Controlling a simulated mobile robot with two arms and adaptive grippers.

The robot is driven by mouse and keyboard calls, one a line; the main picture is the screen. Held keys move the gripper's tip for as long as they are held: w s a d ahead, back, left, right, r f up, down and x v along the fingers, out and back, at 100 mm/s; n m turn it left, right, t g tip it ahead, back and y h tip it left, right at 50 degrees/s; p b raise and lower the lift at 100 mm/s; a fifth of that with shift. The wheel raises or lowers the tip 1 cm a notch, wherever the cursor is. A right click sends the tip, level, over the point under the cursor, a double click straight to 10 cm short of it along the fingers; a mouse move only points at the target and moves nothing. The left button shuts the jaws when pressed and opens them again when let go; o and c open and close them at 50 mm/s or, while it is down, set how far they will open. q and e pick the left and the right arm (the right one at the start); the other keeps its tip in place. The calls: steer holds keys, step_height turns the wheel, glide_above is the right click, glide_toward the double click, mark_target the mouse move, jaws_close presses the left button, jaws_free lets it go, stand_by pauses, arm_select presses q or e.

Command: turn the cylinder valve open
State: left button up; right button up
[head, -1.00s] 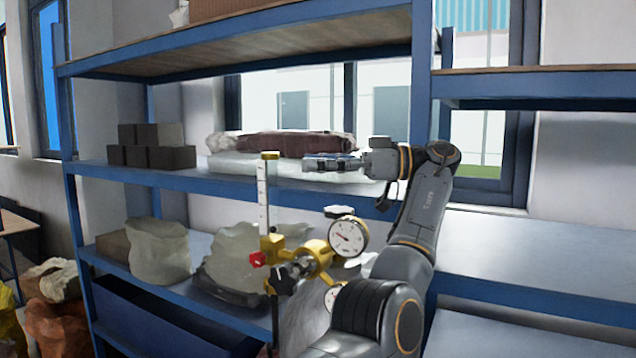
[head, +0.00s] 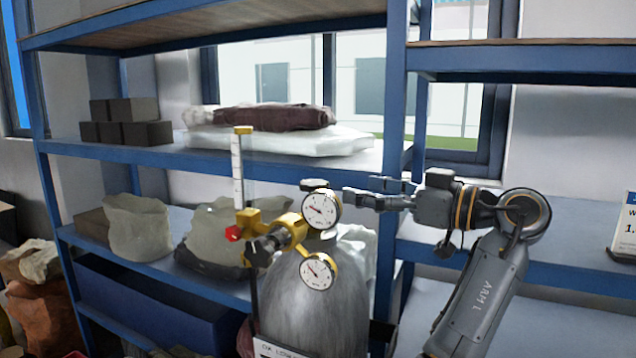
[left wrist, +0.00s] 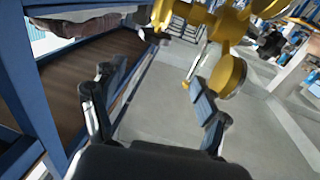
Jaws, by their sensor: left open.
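The grey gas cylinder (head: 310,305) stands in front of the shelf with a brass regulator (head: 290,232) on top. A round white gauge (head: 320,208) faces me, with a second gauge (head: 317,272) below it. A small grey valve wheel (head: 314,185) sits at the top, behind the upper gauge. A black knob (head: 262,250) is at the regulator's left. My left gripper (head: 364,194) is open and empty, just right of the valve wheel, pointing left at about its height. In the left wrist view, brass parts (left wrist: 230,75) show beyond the open fingers (left wrist: 152,88). My right gripper is not in view.
A blue shelf post (head: 395,120) stands behind the gripper. Dark blocks (head: 125,122) and wrapped bundles (head: 275,118) lie on the middle shelf, sacks (head: 138,228) on the lower one. A clear flow tube (head: 238,165) rises left of the regulator.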

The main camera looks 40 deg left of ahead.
mark_target(315, 182)
arm_select(q)
steer(key=a+t+p, duration=0.1)
steer(key=a+p, duration=0.1)
steer(key=a, duration=0.1)
steer(key=a+m+p, duration=0.1)
steer(key=a+p, duration=0.1)
steer(key=a, duration=0.2)
steer(key=a+f+t+p, duration=0.1)
steer(key=a+p, duration=0.2)
steer(key=shift+s+a+m+t, duration=0.2)
steer(key=shift+s+m+t, duration=0.1)
steer(key=shift+m, duration=0.1)
steer(key=shift+w+a+f, duration=0.1)
steer(key=shift+a+f, duration=0.05)
steer(key=shift+a, duration=0.4)
steer(key=c, duration=1.2)
